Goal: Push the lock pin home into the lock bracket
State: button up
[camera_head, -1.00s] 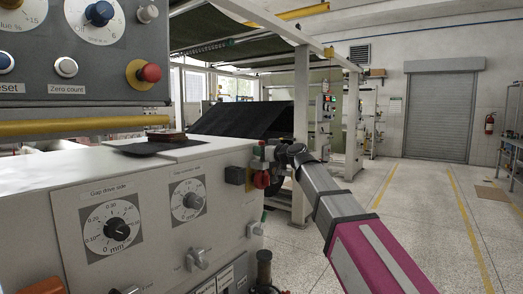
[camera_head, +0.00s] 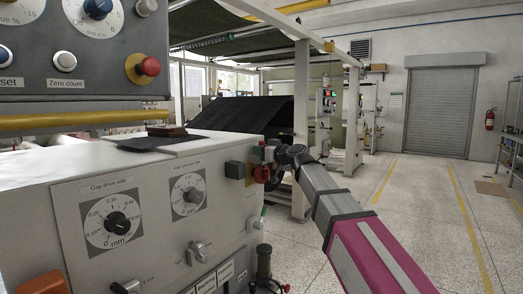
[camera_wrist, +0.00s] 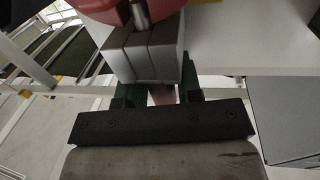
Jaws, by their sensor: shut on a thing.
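My gripper (camera_head: 274,156) is at the right end of the machine's pale front housing, close beside a red part (camera_head: 262,174). In the wrist view, my gripper (camera_wrist: 143,48) shows grey blocks pressed together, with green parts behind them. It is shut around a metal pin (camera_wrist: 141,14), taken as the lock pin, whose shaft shows at the top, against a larger red part (camera_wrist: 88,22). The lock bracket cannot be made out for certain. How deep the pin sits is hidden by the gripper and the red part.
Dials and knobs cover the housing's front. A white frame with dark web stands behind. Open floor (camera_head: 410,225) lies to the right.

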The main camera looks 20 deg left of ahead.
jog(key=o, duration=1)
jog(key=v, duration=1)
jog(key=shift+s+d, duration=0.2)
jog(key=shift+d, duration=0.15)
